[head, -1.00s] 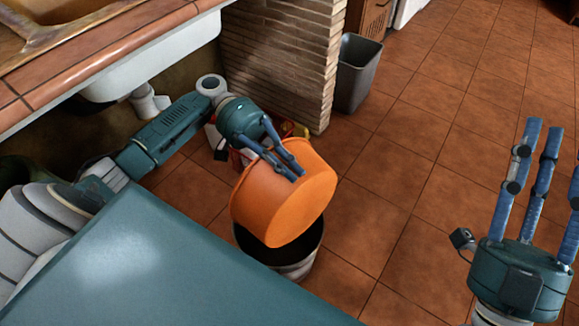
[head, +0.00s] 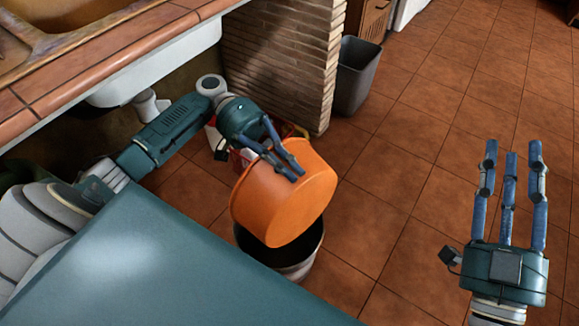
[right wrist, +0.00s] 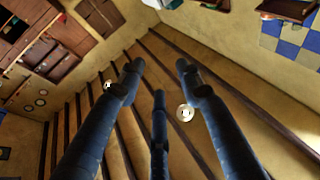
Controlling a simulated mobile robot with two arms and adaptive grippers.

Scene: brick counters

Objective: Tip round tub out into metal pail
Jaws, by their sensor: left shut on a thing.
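The round tub (head: 283,203) is orange and tilted steeply, its base toward the camera, so its inside is hidden. My left gripper (head: 285,162) is shut on the tub's upper part and holds it over the metal pail (head: 285,262). The pail stands upright on the floor, dark inside, partly covered by the tub and by my teal body. I cannot tell whether anything is falling into it. My right gripper (head: 515,165) is raised at the right, fingers spread and empty. Its fingers also show in the right wrist view (right wrist: 158,90), with nothing between them.
A grey bin (head: 357,78) stands beside the brick pillar (head: 285,60). A red item (head: 240,160) is partly hidden behind my left gripper. The tiled counter with its sink (head: 110,55) is at the upper left. The tiled floor at the right is clear.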

